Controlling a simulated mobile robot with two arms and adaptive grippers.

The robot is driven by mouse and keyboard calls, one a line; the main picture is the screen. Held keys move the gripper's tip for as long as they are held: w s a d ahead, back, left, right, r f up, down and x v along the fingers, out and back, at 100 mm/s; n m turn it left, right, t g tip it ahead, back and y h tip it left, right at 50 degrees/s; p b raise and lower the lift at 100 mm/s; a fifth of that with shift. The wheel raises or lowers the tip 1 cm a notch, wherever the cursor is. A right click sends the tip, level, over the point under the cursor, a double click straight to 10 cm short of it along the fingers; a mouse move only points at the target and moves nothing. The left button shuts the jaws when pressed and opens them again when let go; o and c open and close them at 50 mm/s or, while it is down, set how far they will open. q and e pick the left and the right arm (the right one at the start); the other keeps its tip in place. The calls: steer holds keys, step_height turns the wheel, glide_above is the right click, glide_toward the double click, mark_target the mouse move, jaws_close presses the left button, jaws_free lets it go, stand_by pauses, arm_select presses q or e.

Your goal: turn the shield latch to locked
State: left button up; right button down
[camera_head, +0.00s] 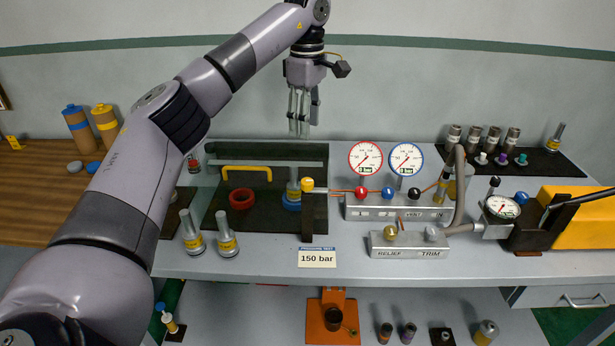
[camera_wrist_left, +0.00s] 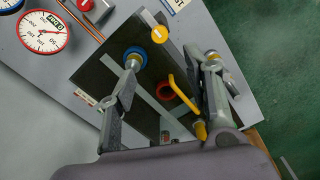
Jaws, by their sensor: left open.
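The shield (camera_head: 264,153) is a clear panel with a dark top edge and a yellow bar handle (camera_head: 246,169). The latch (camera_head: 307,185), a yellow knob on a dark post, stands at the shield's right edge. In the left wrist view the yellow latch knob (camera_wrist_left: 160,34) shows near the top, and the yellow handle (camera_wrist_left: 184,94) is between the fingers. My left gripper (camera_head: 299,127) is open and empty, pointing down above the back of the bench, higher than the latch and apart from it. My right gripper is not in view.
Behind the shield are a red ring (camera_head: 241,199) and a blue ring (camera_head: 291,201) with a fitting in it. Right of the latch stand a valve manifold (camera_head: 395,208) and two gauges (camera_head: 366,158). A 150 bar sign (camera_head: 317,258) is on the bench front.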

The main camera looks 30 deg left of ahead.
mark_target(307, 180)
arm_select(q)
step_height(307, 180, down, 15)
steer(key=p, duration=0.2)
steer(key=shift+p, duration=0.3)
jaws_close()
stand_by(0.4)
